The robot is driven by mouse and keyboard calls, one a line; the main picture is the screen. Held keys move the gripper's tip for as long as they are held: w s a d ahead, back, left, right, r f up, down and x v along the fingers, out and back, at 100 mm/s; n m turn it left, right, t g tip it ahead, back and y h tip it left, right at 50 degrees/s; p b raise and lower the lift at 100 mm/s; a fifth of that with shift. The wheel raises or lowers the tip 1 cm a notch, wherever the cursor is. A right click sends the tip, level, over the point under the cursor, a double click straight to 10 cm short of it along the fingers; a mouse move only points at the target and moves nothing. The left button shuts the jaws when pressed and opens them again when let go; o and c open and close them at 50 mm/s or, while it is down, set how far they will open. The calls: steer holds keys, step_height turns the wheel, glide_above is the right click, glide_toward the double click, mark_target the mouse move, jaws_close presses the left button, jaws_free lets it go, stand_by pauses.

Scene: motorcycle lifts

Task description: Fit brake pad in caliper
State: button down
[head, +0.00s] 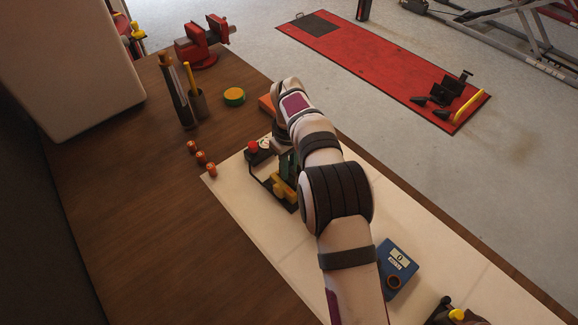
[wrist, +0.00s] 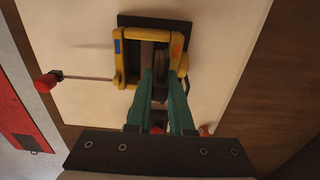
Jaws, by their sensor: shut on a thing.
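The yellow caliper (wrist: 132,65) stands on a dark base plate (wrist: 150,19) in the wrist view, with a rod and a red knob (wrist: 45,82) out to its left. The caliper also shows in the head view (head: 283,190), partly behind my arm. My green gripper fingers (wrist: 162,72) reach into the caliper's open frame. They are shut on a dark, thin piece, seemingly the brake pad (wrist: 160,88), mostly hidden between them. I cannot tell whether the pad touches the caliper. In the head view my gripper (head: 287,165) is down at the caliper, its tips hidden.
The caliper stands on a pale mat (head: 235,190) on a wooden bench. A blue scale (head: 398,262) with a ring on it lies to the right.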

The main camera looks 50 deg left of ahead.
steer(key=shift+f, duration=1.05)
steer(key=shift+c, duration=1.6)
jaws_free()
steer(key=shift+r, duration=4.05)
